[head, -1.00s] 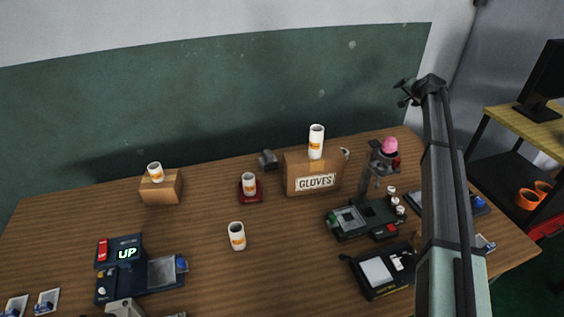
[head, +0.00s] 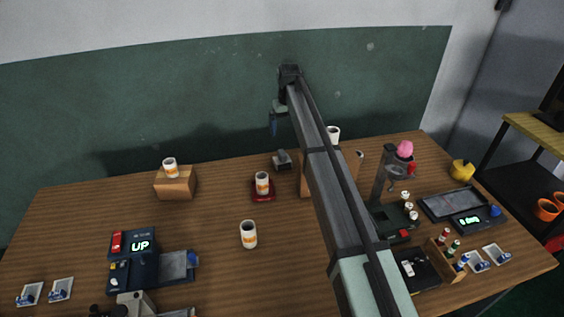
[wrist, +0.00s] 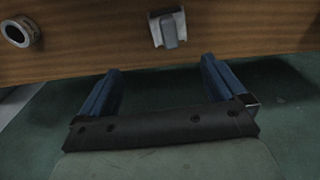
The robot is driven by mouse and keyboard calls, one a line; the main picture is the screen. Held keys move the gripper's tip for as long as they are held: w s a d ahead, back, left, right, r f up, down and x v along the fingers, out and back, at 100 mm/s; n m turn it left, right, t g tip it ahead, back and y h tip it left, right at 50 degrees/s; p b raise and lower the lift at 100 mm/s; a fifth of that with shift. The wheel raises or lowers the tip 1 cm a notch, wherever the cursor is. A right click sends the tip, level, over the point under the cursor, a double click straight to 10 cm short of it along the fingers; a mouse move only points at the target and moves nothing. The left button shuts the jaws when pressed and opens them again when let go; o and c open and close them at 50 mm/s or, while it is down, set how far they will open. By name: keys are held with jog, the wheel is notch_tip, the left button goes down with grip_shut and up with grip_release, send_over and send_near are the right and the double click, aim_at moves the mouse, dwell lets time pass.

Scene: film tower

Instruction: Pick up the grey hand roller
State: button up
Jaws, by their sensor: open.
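A small dark grey object (head: 282,159), which looks like the hand roller, lies near the back edge of the wooden table, left of the box under my arm. In the wrist view a grey block with a stubby protruding part (wrist: 168,29) shows at the top centre, beyond the fingertips. My gripper (head: 273,124) is above the grey object in the head view, against the green wall. Its blue fingers (wrist: 158,75) are apart with nothing between them.
A cardboard box (head: 304,175) and a white cup (head: 333,133) are partly hidden by my arm. A labelled cup stands on a red base (head: 263,192). A brown block (head: 175,184) holds another cup. Devices stand right and front left. The green wall (head: 150,90) is close behind.

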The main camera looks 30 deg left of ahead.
aim_at(282, 152)
jog(key=f, duration=0.4)
jog(key=s+f, duration=0.1)
jog(key=f, duration=0.4)
jog(key=a+f, duration=0.1)
jog(key=f, duration=0.3)
jog(key=shift+s+f, duration=0.4)
jog(key=c, duration=1.2)
